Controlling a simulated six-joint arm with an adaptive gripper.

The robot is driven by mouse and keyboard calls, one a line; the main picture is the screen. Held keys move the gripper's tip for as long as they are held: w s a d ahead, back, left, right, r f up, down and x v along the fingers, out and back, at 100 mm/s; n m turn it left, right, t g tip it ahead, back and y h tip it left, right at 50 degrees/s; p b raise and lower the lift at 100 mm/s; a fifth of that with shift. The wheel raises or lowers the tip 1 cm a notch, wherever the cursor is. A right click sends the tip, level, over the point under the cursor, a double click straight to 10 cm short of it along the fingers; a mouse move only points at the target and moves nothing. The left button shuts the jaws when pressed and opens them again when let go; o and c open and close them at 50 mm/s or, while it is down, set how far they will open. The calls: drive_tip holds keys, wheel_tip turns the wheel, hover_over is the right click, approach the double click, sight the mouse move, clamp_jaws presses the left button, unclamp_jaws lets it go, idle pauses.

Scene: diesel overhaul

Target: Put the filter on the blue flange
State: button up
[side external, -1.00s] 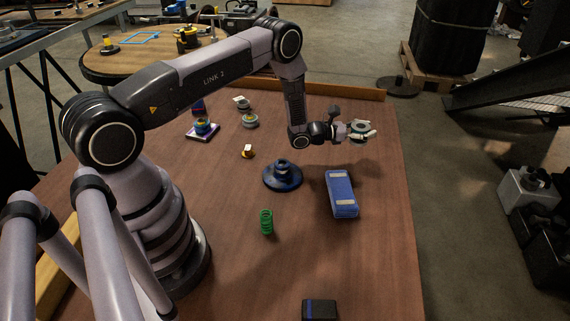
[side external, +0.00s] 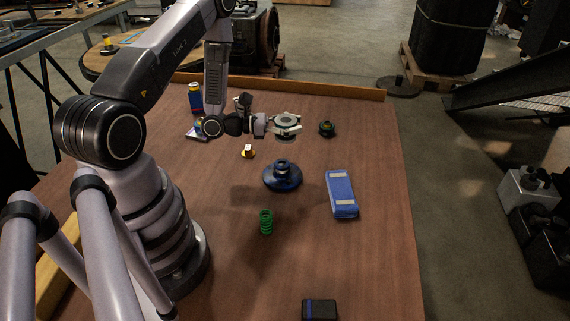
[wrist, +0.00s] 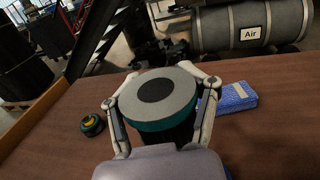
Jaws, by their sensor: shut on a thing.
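The filter is a short cylinder with a grey top, dark round centre and teal rim. It is held upright in my gripper (side external: 285,125), above the table behind the flange in the side view. In the wrist view the filter (wrist: 160,100) sits between the two pale fingers of my gripper (wrist: 163,108), which are shut on its sides. The blue flange (side external: 282,179), a dark blue disc with a raised hub, stands on the table nearer the side camera, below the filter in the picture and apart from it. The flange cannot be clearly made out in the wrist view.
A blue packet (side external: 342,195) lies right of the flange, a green spring (side external: 266,222) in front, a small yellow-and-white part (side external: 248,152) behind left. A dark green round part (side external: 327,129) sits right of my gripper. A blue can (side external: 195,98) stands at back left.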

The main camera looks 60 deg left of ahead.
sight(291, 137)
drive_tip(key=f, duration=0.1)
drive_tip(key=s+f, duration=0.1)
drive_tip(key=f, duration=0.1)
drive_tip(key=shift+a+f, duration=0.1)
drive_tip(key=shift+f, duration=2.25)
drive_tip(key=o, duration=1.4)
drive_tip(key=shift+f, duration=0.15)
